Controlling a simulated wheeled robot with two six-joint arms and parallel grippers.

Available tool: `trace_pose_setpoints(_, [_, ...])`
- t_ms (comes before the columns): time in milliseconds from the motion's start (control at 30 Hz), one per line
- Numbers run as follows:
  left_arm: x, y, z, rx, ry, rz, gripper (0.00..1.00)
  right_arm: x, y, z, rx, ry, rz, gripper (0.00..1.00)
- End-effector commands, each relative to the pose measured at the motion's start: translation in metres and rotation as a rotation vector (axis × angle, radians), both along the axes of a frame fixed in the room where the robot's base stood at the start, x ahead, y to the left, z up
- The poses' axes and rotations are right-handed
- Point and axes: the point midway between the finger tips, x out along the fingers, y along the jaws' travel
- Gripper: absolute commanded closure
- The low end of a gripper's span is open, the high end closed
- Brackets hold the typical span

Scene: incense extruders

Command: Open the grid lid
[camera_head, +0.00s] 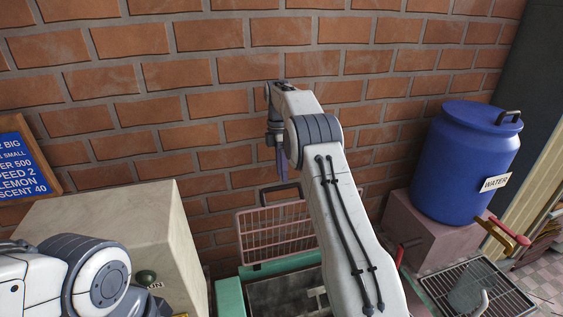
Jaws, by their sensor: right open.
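The grid lid (272,238) is a pale pink wire grid with a dark handle (281,190) on its upper edge. It stands raised at the back of a green-rimmed box (285,264), in front of the brick wall. The box's dark interior shows below it. My right gripper (280,165) is open and points down, above the handle and apart from it in the picture. My right arm hides the right part of the lid and box. My left arm shows at the lower left, but its gripper is out of view.
A beige machine block (120,225) stands left of the box. A blue water barrel (466,160) sits on a pinkish block (425,232) at the right, with a tap over a metal grate (440,290). A blue sign (20,160) hangs at the far left.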

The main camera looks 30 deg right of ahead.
Motion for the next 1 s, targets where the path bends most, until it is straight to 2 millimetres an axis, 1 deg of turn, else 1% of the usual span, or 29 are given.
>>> trace_pose_setpoints(100, [0.0,0.0,0.001,0.0,0.0,0.0,1.0,0.005,-0.001,0.017,0.0,-0.003,0.0,0.51])
trace_pose_setpoints(167, [0.0,0.0,0.001,0.0,0.0,0.0,1.0,0.005,-0.001,0.024,0.0,-0.003,0.0,0.51])
trace_pose_setpoints(200, [0.0,0.0,0.006,0.0,0.0,0.0,1.0,0.006,-0.002,0.031,0.001,-0.001,0.0,0.51])
trace_pose_setpoints(400, [0.0,0.0,0.015,0.0,0.0,0.001,1.0,0.009,-0.002,0.046,0.001,-0.001,0.0,0.51])
trace_pose_setpoints(600, [0.0,0.0,0.017,0.0,0.0,0.001,1.0,0.009,-0.002,0.05,0.001,-0.001,-0.001,0.51])
trace_pose_setpoints(1000, [0.0,0.0,0.017,0.001,0.001,0.001,1.0,0.009,-0.002,0.049,0.001,-0.001,-0.001,0.51])
